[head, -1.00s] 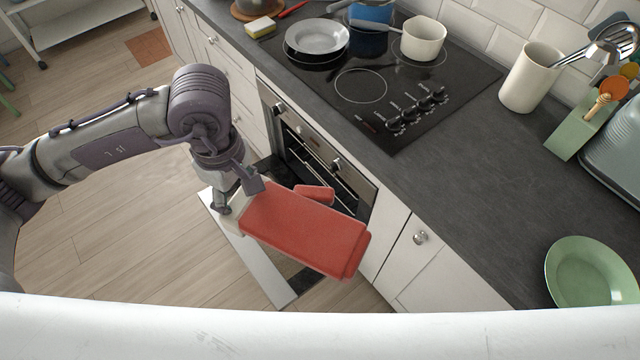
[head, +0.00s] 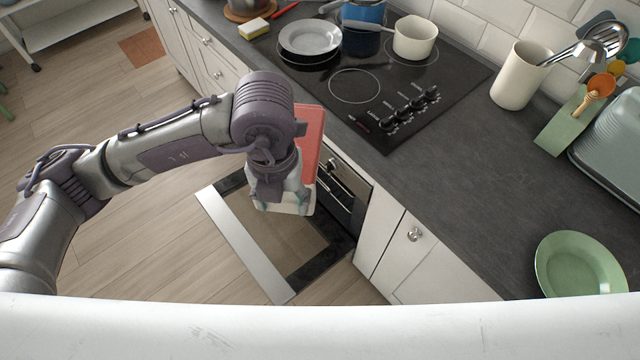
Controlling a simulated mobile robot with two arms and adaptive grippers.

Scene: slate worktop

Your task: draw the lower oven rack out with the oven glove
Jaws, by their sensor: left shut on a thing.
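My left gripper (head: 288,197) is shut on the red oven glove (head: 311,140). The wrist hides the fingertips and much of the glove. The glove stands upright in front of the oven (head: 333,164), at the upper part of its opening. The oven door (head: 245,243) is folded down, its glass and metal edge below the gripper. A dark slice of the oven inside shows right of the gripper. The arm and glove hide most of the racks, so I cannot tell the lower rack apart or whether the glove touches it. My right gripper is not in view.
Above the oven is the hob (head: 400,85) with a grey plate (head: 310,37), a white pot (head: 415,37) and a blue pot (head: 362,30). A green plate (head: 580,265) lies on the worktop (head: 450,180). The floor left of the door is clear.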

